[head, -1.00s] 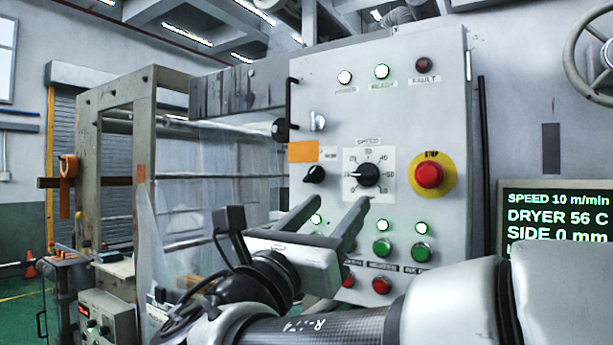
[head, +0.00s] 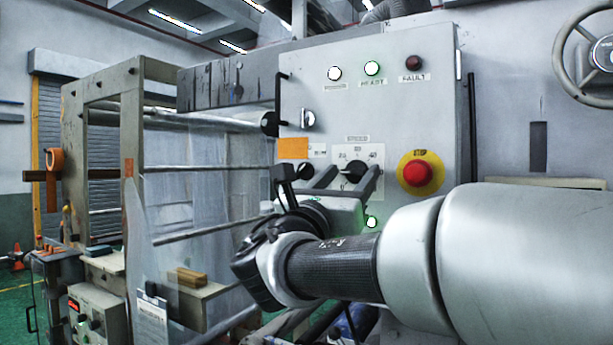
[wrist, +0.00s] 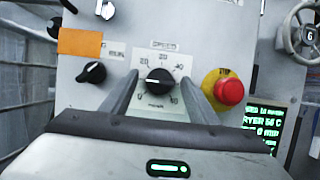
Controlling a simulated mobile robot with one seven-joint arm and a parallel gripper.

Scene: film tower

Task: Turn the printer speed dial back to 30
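The speed dial (wrist: 158,82) is a black knob on a white scale plate on the grey control panel. In the wrist view its pale pointer mark faces left, toward the side marked 20; the exact reading is too small to tell. It also shows in the head view (head: 352,168), partly covered by my fingers. My gripper (head: 355,174) is open in front of the dial, with one finger on either side of it in the wrist view (wrist: 160,76). No grip on the knob shows, and I cannot tell whether a finger touches it.
A red stop button (wrist: 229,92) on a yellow disc is close right of the dial. A smaller black knob (wrist: 93,73) is to its left, below an orange label (wrist: 80,42). A green-text display (wrist: 264,124) stands at right. Lit buttons are below.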

